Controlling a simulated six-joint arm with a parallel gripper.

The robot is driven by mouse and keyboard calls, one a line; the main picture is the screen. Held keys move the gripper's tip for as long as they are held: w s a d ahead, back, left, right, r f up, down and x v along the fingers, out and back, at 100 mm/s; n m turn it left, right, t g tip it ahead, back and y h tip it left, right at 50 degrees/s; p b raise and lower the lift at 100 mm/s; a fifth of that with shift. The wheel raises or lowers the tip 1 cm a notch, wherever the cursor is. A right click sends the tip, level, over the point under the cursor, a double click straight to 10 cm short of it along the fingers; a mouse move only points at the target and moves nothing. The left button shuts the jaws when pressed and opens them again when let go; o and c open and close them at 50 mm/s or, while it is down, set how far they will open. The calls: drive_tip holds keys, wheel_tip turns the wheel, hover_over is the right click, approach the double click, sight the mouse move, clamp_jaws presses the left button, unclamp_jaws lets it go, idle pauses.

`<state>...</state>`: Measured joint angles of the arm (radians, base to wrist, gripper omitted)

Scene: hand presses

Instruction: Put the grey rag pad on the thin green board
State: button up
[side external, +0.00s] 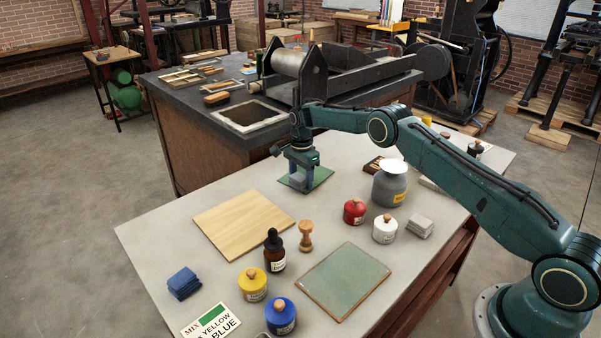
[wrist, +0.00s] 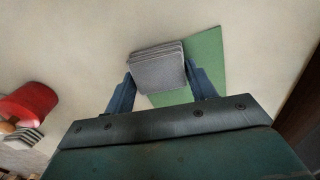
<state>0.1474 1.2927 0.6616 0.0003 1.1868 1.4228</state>
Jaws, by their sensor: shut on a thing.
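My gripper (side external: 298,180) is shut on a grey rag pad (wrist: 158,68), a folded stack of layers held between the two blue fingers in the wrist view. A thin green board (side external: 320,178) lies flat near the far edge of the pale table. The board also shows under and beside the pad in the wrist view (wrist: 208,60). The pad overlaps the board in both views. I cannot tell whether the pad touches the board or hangs just above it. The gripper hides most of the pad in the side view.
A grey can with a white top (side external: 390,184), a red jar (side external: 355,211), a white jar (side external: 385,229) and another greyish stack (side external: 420,226) stand to the right. A wooden board (side external: 243,222) lies left. A larger pale green panel (side external: 345,280) lies nearer. A dark press bench (side external: 215,140) stands behind.

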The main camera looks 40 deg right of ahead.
sight(301, 176)
drive_tip(key=shift+f, duration=0.1)
drive_tip(key=o, duration=1)
wheel_tip(301, 176, up, 12)
drive_tip(key=shift+r, duration=0.15)
idle(0.7)
